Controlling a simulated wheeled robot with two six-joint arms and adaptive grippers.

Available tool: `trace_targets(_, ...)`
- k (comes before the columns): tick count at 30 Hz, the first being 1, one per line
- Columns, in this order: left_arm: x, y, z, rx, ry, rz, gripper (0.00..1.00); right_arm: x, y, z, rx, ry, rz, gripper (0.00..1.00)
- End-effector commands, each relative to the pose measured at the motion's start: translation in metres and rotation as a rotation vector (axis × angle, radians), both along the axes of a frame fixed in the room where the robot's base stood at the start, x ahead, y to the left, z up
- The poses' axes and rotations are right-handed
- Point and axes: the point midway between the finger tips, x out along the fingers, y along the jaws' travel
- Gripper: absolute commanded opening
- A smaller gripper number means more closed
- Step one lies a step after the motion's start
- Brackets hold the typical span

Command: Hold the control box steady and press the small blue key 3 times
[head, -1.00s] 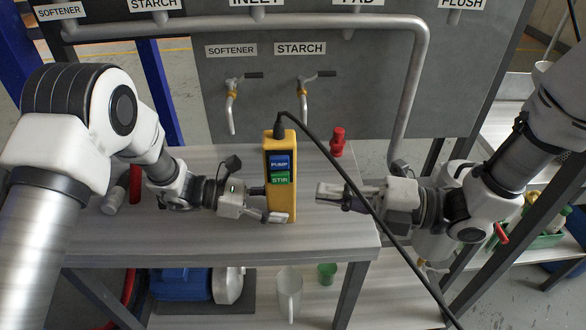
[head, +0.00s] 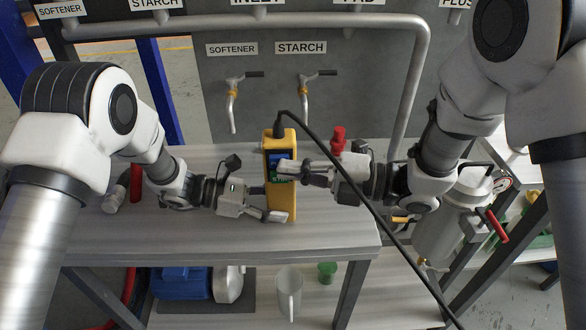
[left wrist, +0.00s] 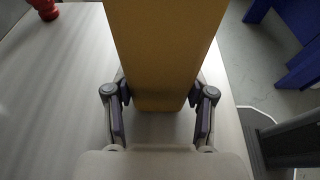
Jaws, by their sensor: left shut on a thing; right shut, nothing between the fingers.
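The yellow control box (head: 283,205) stands upright over the grey table, with a black cable from its top. My left gripper (head: 272,203) is shut on the lower part of the box. The left wrist view shows its two fingers (left wrist: 160,100) on either side of the yellow body (left wrist: 165,50). My right gripper (head: 280,168) is shut and empty, its fingertips in front of the box's upper face. The blue PUMP key (head: 279,156) shows only in part above the fingertips. The green STIR key (head: 280,180) is mostly covered. I cannot tell whether the fingertips touch a key.
The black cable (head: 352,190) runs down across the front of my right arm. A red object (head: 338,139) stands on the table (head: 200,240) behind the right gripper. Taps (head: 305,95) hang on the panel behind. A jug (head: 289,292) and green cup (head: 327,271) are below.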

Motion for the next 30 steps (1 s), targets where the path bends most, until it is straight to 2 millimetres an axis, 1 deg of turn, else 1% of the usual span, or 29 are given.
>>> trace_targets(3,0.0,0.0,0.001,-0.001,-0.001,0.0,0.35,0.013,0.0,0.0,0.002,-0.001,-0.001,0.0)
trace_targets(5,0.0,0.0,0.001,-0.001,-0.001,0.0,0.36,0.017,0.0,0.0,0.001,-0.001,-0.001,0.0)
trace_targets(14,0.0,0.0,0.0,0.0,-0.001,-0.001,0.36,0.016,0.0,0.0,0.0,0.0,-0.001,0.0)
trace_targets(17,0.0,0.0,0.0,0.0,-0.001,-0.001,0.36,0.01,0.0,0.0,0.0,0.002,-0.001,0.0)
trace_targets(19,0.0,0.0,0.0,0.0,-0.001,-0.001,0.35,0.0,0.0,0.0,-0.001,0.003,-0.001,0.0)
trace_targets(23,0.0,0.0,0.0,0.0,0.0,-0.001,0.35,-0.027,0.0,0.0,-0.001,0.005,-0.001,0.0)
trace_targets(24,0.0,0.0,0.0,0.0,0.0,-0.001,0.34,-0.025,-0.013,0.001,0.008,0.003,-0.009,0.0)
trace_targets(30,0.0,0.0,0.0,-0.001,-0.001,0.0,0.34,-0.037,-0.056,0.002,0.009,0.001,-0.007,0.0)
